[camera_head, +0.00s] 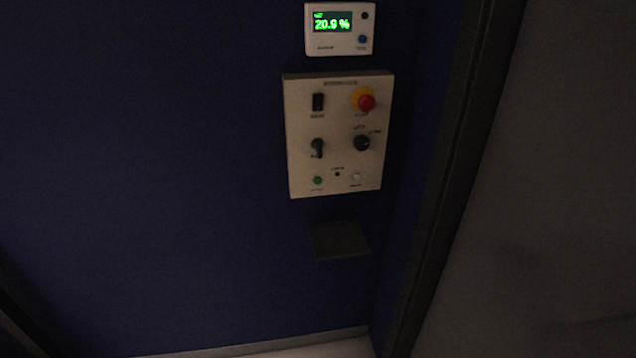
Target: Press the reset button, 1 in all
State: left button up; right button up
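A cream control panel (338,118) is mounted on the dark blue wall. It carries a black rocker switch (318,102), a red mushroom button (366,102) on a yellow base, a black toggle or lever (317,148) and a black rotary knob (362,143). Along its bottom are a green button or lamp (317,181), a tiny dark dot (337,174) and a pale round button or lamp (357,177). The labels are too small to read, so I cannot tell which one is the reset button. Neither of my grippers is in view.
A white meter (340,43) above the panel shows a green "20.9 %", with a dark and a blue button at its right. A small dark plate or ledge (340,240) is below the panel. A dark vertical frame (455,165) stands to the right. The scene is dim.

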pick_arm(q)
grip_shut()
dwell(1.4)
